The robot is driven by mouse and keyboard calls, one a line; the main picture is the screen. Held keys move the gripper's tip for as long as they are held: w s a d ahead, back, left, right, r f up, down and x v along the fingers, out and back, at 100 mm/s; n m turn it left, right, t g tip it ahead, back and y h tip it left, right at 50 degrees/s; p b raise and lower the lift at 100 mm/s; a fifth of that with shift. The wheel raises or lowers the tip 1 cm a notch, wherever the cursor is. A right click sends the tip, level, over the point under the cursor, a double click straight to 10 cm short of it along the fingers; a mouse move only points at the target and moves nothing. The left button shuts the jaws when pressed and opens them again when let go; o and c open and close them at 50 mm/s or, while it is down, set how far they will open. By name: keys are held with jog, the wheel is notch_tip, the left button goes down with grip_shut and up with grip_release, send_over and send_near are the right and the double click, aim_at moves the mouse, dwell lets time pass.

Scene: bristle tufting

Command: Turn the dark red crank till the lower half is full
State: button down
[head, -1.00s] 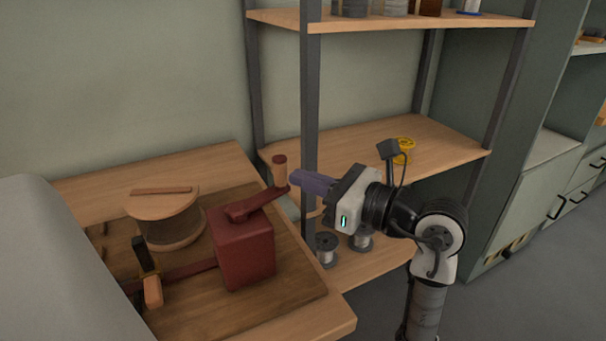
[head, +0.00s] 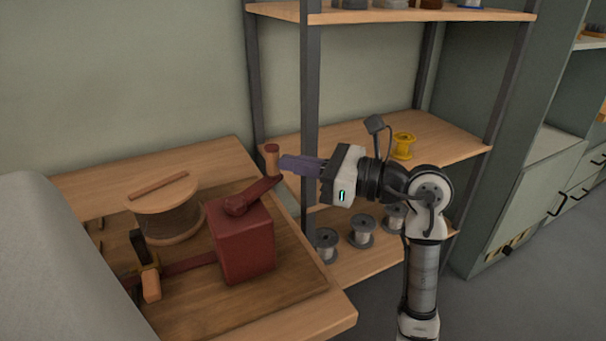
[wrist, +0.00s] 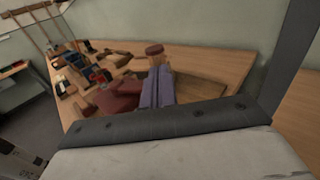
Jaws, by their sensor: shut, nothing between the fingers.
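The dark red crank (head: 258,193) sits on top of a dark red box (head: 242,245) on the wooden bench. Its arm points up and right and ends in an upright wooden handle (head: 272,160). My gripper (head: 284,163) is shut and empty, its purple fingers just right of the handle, touching or very near it. In the wrist view the fingers (wrist: 156,88) reach toward the handle, whose dark red cap (wrist: 154,49) shows beyond the tips. A spool-like drum (head: 165,221) with a wooden top stands left of the box; its lower half is partly visible and looks wound.
A shelf unit stands behind and right, its dark upright (head: 311,110) close to my gripper. Grey spools (head: 361,231) stand on the low shelf and a yellow spool (head: 403,146) on the middle one. A grey cover (head: 50,260) fills the left front.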

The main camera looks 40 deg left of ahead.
jog(key=shift+w+a+n+g+h+b, duration=0.1)
jog(key=shift+a+n+g+h+b, duration=0.4)
jog(key=shift+a+g, duration=0.35)
jog(key=shift+w+a+n+g+h+b, duration=0.1)
jog(key=shift+a+n+g+h+b, duration=0.25)
jog(key=shift+a+n+g, duration=0.45)
jog(key=shift+a, duration=0.15)
jog(key=w+b+v, duration=0.1)
jog(key=v, duration=1.3)
jog(key=shift+a+b, duration=0.4)
